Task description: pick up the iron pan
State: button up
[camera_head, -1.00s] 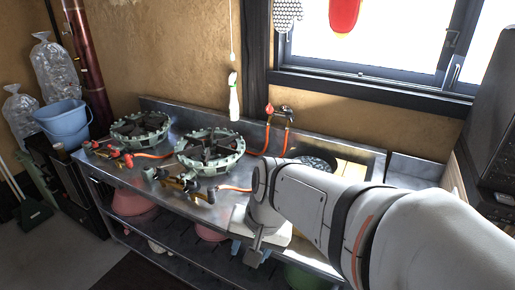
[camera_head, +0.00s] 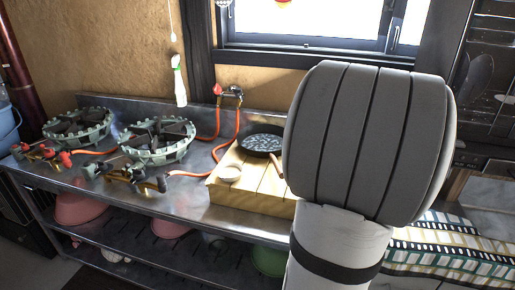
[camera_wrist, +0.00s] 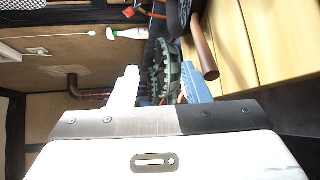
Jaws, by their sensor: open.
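The iron pan (camera_head: 262,144) is dark, round and shallow, with a speckled inside. It sits on a pale wooden board (camera_head: 236,199) on the steel counter. Its brown handle (camera_head: 279,165) points toward the front and is partly hidden by my arm. In the wrist view, part of the dark pan (camera_wrist: 178,16) shows at the top edge, with the brown handle (camera_wrist: 204,55) sticking out beside it. My gripper (camera_wrist: 158,80) is open and empty, its fingertips apart from the handle, which lies to the right of and above the right finger. The head view does not show my gripper.
Two green gas burners (camera_head: 157,143) with orange hoses stand further left. A patterned cloth (camera_head: 445,245) lies at right.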

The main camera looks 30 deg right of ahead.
jog(key=f, duration=0.2)
jog(key=f+b, duration=0.1)
jog(key=f, duration=0.1)
jog(key=w+f+b, duration=0.1)
jog(key=f, duration=0.2)
jog(key=shift+a, duration=0.1)
jog(key=b+x, duration=0.1)
jog(key=x, duration=0.5)
jog(key=shift+w+f, duration=0.15)
jog(key=shift+w, duration=0.15)
grip_shut()
dwell(0.7)
jog(key=shift+r, duration=0.2)
